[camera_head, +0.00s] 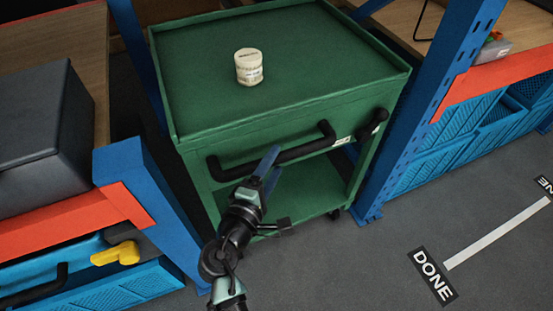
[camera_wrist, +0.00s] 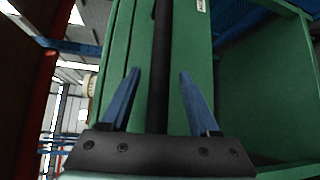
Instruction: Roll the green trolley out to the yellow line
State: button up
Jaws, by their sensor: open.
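The green trolley (camera_head: 310,55) stands in a bay between blue posts. A long black handle (camera_head: 308,150) runs across its front, and a lidded cream tub (camera_head: 249,68) stands on its top. My gripper (camera_head: 274,160) is open at the middle of the handle. In the wrist view the handle (camera_wrist: 162,50) runs between my blue fingers (camera_wrist: 160,95), with a gap on each side; I cannot tell how deep it sits. The trolley's green front (camera_wrist: 118,45) fills much of that view. A pale line (camera_head: 498,232), more white than yellow, lies on the floor at the right, marked DONE.
Blue posts (camera_head: 430,90) with orange-red beams (camera_head: 495,80) flank the trolley closely. A dark grey box (camera_head: 42,125) sits on the left shelf, above a blue bin with a yellow-handled item (camera_head: 116,254). The floor in front is clear.

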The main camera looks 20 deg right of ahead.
jog(key=shift+x, duration=1.15)
jog(key=shift+a, duration=0.1)
grip_shut()
dwell(0.5)
